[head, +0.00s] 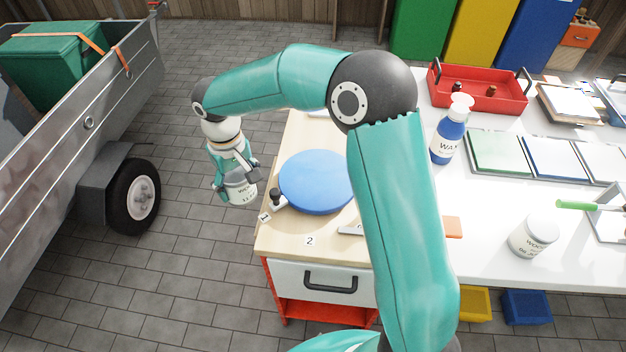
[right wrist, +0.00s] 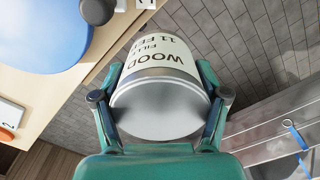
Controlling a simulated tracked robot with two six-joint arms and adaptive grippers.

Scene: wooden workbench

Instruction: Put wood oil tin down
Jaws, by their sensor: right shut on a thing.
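My right gripper (head: 232,172) is shut on a white tin (head: 241,191) with a grey lid. In the right wrist view the fingers (right wrist: 160,112) clasp the tin (right wrist: 160,85) on both sides; its label starts "WOOD", with a line like "FILL" below. I cannot read "oil" on it. It hangs left of the wooden bench end, seen against the paved floor. A similar white tin (head: 533,237) stands on the white worktop at the right; its label starts "WOO", the rest is too small to read. My left gripper is not in view.
A blue round disc (head: 316,182) lies on the wooden bench part (head: 285,240), with a dark knob (head: 276,197) and number cards beside it. A blue wax bottle (head: 447,137) and red tray (head: 485,98) stand farther back. A trailer (head: 92,125) stands at the left.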

